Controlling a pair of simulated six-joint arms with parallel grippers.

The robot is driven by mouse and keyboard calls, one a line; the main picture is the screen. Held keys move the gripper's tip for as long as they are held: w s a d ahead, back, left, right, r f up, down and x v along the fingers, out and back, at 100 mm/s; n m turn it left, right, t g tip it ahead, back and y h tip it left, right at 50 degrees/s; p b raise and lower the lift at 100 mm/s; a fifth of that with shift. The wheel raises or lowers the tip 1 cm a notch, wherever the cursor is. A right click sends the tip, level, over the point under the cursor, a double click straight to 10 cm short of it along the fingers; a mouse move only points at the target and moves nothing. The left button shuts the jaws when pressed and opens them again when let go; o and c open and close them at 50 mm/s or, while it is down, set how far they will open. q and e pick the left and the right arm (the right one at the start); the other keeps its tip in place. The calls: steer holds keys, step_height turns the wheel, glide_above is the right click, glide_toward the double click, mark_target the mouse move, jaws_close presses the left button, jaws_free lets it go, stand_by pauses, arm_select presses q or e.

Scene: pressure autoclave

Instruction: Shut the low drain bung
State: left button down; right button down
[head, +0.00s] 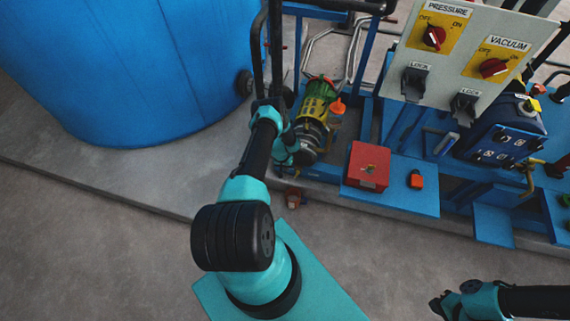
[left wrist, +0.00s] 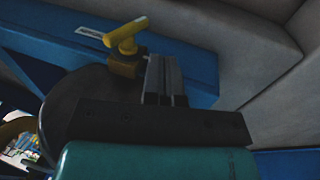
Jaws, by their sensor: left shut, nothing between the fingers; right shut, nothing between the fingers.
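In the left wrist view a yellow-handled valve (left wrist: 125,38) with a brass-coloured body sits on a blue frame member; it looks like the low drain bung. Its handle slants across the picture. My left gripper (left wrist: 162,65) is shut and empty, its fingertips just right of the valve body; I cannot tell whether they touch. In the head view the left gripper is mostly hidden by my own arm, low beside the pump, and I cannot make out the valve there. My right gripper (head: 440,305) is shut and empty at the lower right, away from the machine.
A blue tank (head: 130,70) stands at the left. A green and yellow pump (head: 318,105), a red box (head: 368,166) and a control panel (head: 470,50) with red knobs are on the blue-framed machine. A small reddish item (head: 293,198) is low at its front edge. Grey floor is open in front.

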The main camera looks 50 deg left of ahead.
mark_target(297, 173)
arm_select(q)
steer(key=shift+w+d+f, duration=0.35)
steer(key=shift+w+d, duration=0.25)
steer(key=shift+d, duration=0.2)
steer(key=shift+w+d+f, duration=0.35)
steer(key=shift+w+d, duration=0.2)
steer(key=shift+d, duration=0.25)
